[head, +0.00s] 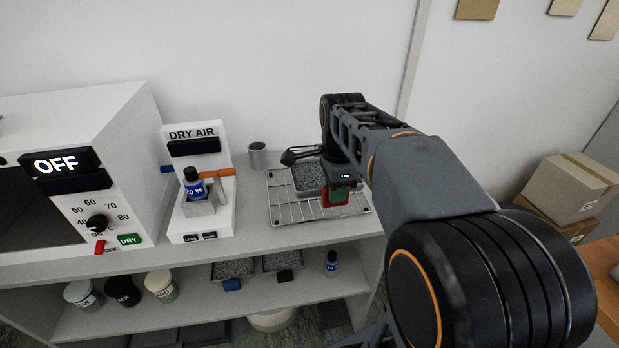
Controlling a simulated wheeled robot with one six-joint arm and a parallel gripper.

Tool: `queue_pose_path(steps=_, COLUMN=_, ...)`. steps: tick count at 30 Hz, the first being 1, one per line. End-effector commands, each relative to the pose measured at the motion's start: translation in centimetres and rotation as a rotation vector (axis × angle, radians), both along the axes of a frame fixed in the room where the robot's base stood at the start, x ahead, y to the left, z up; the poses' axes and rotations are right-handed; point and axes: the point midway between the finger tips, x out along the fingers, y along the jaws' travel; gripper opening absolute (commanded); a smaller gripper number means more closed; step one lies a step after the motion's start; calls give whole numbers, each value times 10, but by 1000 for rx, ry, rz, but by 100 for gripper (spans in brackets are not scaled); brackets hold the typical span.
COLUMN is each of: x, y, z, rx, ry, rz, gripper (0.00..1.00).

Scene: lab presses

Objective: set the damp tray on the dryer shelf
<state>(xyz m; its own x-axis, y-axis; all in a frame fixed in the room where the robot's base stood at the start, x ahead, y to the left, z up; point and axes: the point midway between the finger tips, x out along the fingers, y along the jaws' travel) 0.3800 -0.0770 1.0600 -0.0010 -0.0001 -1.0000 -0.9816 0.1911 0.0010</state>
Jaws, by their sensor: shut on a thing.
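A small grey tray (308,178) with a speckled filling is over the wire rack (285,212) on the bench top, right of centre. A red block (336,201) with a green part shows at its front edge. My gripper (338,183) is shut on the tray at this front end; its fingertips are mostly hidden. Whether the tray touches the rack I cannot tell. The white dryer (130,150) stands at the far left, its display (62,165) reading OFF. Its dark window (40,215) shows only partly, and I cannot make out a shelf inside.
A DRY AIR stand (200,150) with a blue-labelled bottle (195,185) and orange lever stands between dryer and rack. A grey cup (258,156) is behind. The shelf below holds jars (160,285), two more trays (233,269) and a bottle (331,263). Cardboard boxes (568,188) are at right.

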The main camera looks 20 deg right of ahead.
Motion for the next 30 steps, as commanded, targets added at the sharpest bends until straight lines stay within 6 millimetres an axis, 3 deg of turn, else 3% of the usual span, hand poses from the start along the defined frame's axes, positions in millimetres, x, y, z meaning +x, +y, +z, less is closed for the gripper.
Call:
queue_pose_path(steps=13, x=7, y=-1, z=-3, rx=1, ry=3, rz=-6, gripper=0)
queue_pose_path(steps=17, x=31, y=-7, z=-14, rx=1, ry=5, rz=-6, gripper=0)
queue_pose_path(steps=24, x=89, y=-19, z=-40, rx=1, ry=3, rz=-7, gripper=0)
queue_pose_path(steps=30, x=114, y=-25, z=-71, rx=0, ry=2, rz=-8, gripper=0)
